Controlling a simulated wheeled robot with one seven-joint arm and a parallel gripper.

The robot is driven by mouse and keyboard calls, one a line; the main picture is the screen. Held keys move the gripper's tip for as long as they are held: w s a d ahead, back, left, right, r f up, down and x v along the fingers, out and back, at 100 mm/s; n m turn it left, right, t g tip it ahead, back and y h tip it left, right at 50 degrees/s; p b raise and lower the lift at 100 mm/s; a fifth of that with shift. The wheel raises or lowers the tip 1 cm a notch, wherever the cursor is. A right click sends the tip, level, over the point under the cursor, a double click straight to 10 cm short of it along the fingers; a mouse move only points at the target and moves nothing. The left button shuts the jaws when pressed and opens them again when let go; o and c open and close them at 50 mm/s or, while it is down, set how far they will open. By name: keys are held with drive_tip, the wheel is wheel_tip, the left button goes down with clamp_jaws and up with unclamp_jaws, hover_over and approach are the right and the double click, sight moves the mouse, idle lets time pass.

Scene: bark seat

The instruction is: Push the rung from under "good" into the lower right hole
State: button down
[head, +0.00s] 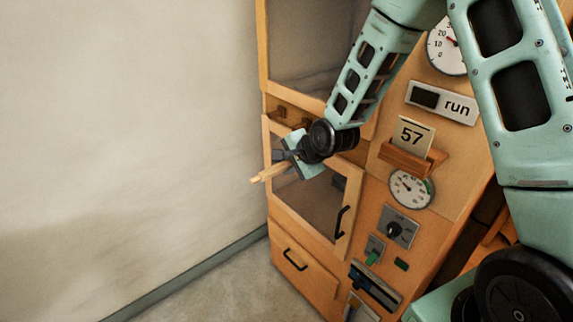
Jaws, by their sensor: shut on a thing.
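My gripper (286,163) is shut on a pale wooden rung (267,174). The rung's free end points left and slightly down, in front of the wooden cabinet's left edge and the pale wall. The gripper hides its other end. I cannot make out the word "good" or the lower right hole in this view.
The wooden cabinet (303,265) has a glazed door with a black handle (342,222) below my gripper. Its sloping panel carries gauges, a "run" display (442,102), a "57" card (411,134) and switches. The left floor (225,290) is clear beside the wall (120,130).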

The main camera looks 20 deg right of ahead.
drive_tip(key=shift+w+d+p, duration=0.2)
drive_tip(key=shift+w+d, duration=0.05)
drive_tip(key=shift+d, duration=0.45)
drive_tip(key=shift+w+d+p, duration=0.15)
drive_tip(key=shift+w+d, duration=0.05)
drive_tip(key=shift+d, duration=0.55)
drive_tip(key=shift+w+d+p, duration=0.2)
drive_tip(key=shift+w+d, duration=0.05)
drive_tip(key=shift+d, duration=0.45)
drive_tip(key=c, duration=1.1)
unclamp_jaws()
drive_tip(key=shift+c, duration=0.2)
drive_tip(key=shift+r, duration=0.1)
drive_tip(key=p+v, duration=0.2)
drive_tip(key=v, duration=1.5)
drive_tip(key=shift+p, duration=0.35)
drive_tip(key=shift+s, duration=0.1)
